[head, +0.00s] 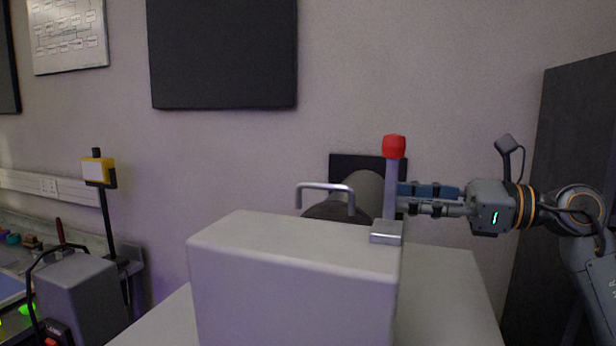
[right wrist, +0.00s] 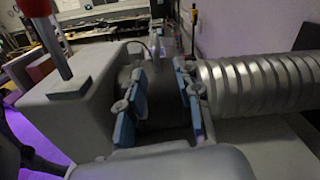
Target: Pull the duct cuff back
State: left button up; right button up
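The duct cuff, a dark band (right wrist: 165,95), sits between the grey box (right wrist: 95,110) and the ribbed silver duct (right wrist: 265,85) in the right wrist view. In the head view, a dark round part (head: 325,210) shows behind the box (head: 290,265), which hides its lower portion. My right gripper (right wrist: 158,85) has its blue-padded fingers spread apart, one on each side of the dark band. I cannot tell whether they touch it. In the head view my right gripper (head: 405,198) reaches in from the right, its tips partly behind the lever. My left gripper is out of view.
A red-topped lever (head: 394,175) stands upright on the box, close to my right fingers. A metal bar handle (head: 325,187) rises behind the box. A dark panel (head: 575,170) stands at the right. A bench with equipment (head: 75,285) is at the left.

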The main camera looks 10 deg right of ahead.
aim_at(349, 187)
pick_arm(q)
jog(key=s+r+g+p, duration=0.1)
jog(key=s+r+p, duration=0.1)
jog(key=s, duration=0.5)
pick_arm(e)
jog(key=x, duration=0.2)
jog(key=p+x, duration=0.1)
jog(key=x, duration=0.2)
jog(key=r+p+x, duration=0.1)
jog(key=x, duration=0.2)
jog(key=shift+s+a, duration=0.25)
jog(key=shift+s, duration=0.1)
jog(key=p+x, duration=0.1)
jog(key=x, duration=0.3)
jog(key=shift+w+p, duration=0.15)
jog(key=shift+p, duration=0.2)
jog(key=shift+w+a+f, duration=0.1)
jog(key=shift+w+a, duration=0.05)
jog(key=shift+a, duration=0.15)
jog(key=shift+w+a, duration=0.15)
jog(key=shift+a, duration=0.05)
jog(key=shift+a+f, duration=0.1)
grip_shut()
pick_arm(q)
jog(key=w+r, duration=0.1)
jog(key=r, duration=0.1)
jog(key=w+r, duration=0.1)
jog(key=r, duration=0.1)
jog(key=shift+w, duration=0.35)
